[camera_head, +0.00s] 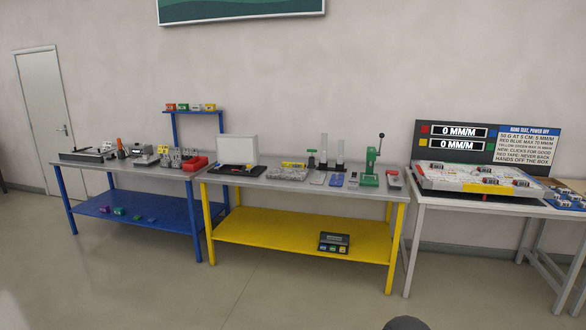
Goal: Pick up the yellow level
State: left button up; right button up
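I cannot make out for certain which thing is the yellow level; several small yellow items show, all far off. A flat yellow strip (487,188) lies along the front of the white station on the right table. A small yellow item (163,149) stands on the blue table's top. Yellowish parts (288,173) lie around the middle of the yellow table's top. Neither of my grippers is in view.
A blue table (130,169), a yellow-legged table (270,187) and a white table (480,205) stand in a row along the wall. A sign board (470,145) stands behind the station. A scale (334,243) sits on the yellow lower shelf.

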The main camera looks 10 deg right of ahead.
aim_at(284, 164)
jog(key=i+l+z, duration=0.25)
jog(key=i, duration=0.25)
jog(key=i+l+z, duration=0.2)
jog(key=i, duration=1.8)
jog(key=k+j, duration=0.05)
jog(key=j, duration=0.05)
